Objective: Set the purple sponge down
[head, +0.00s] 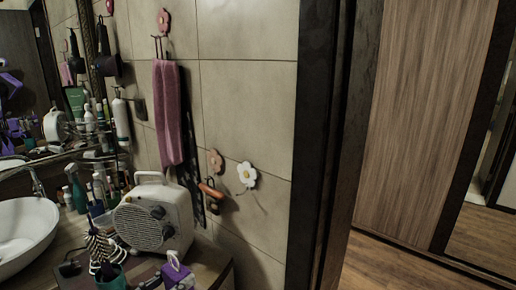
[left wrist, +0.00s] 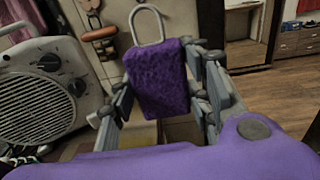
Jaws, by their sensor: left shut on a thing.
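The purple sponge (left wrist: 158,80) is a rough block with a pale loop at its top. In the left wrist view it stands upright between the grey fingers of my left gripper (left wrist: 160,97), which is shut on it. The sponge also shows at the bottom of the head view (head: 177,273), in front of the white heater, its loop upward. Whether the sponge's lower edge touches any surface cannot be told. My right gripper is in neither view.
A white heater (head: 150,219) stands on the wooden counter (head: 209,263), beside a white basin (head: 25,230) and several bottles. A teal cup (head: 112,281) is at the front. A pink towel (head: 167,110) and flower hooks are on the tiled wall. Open floor lies at right.

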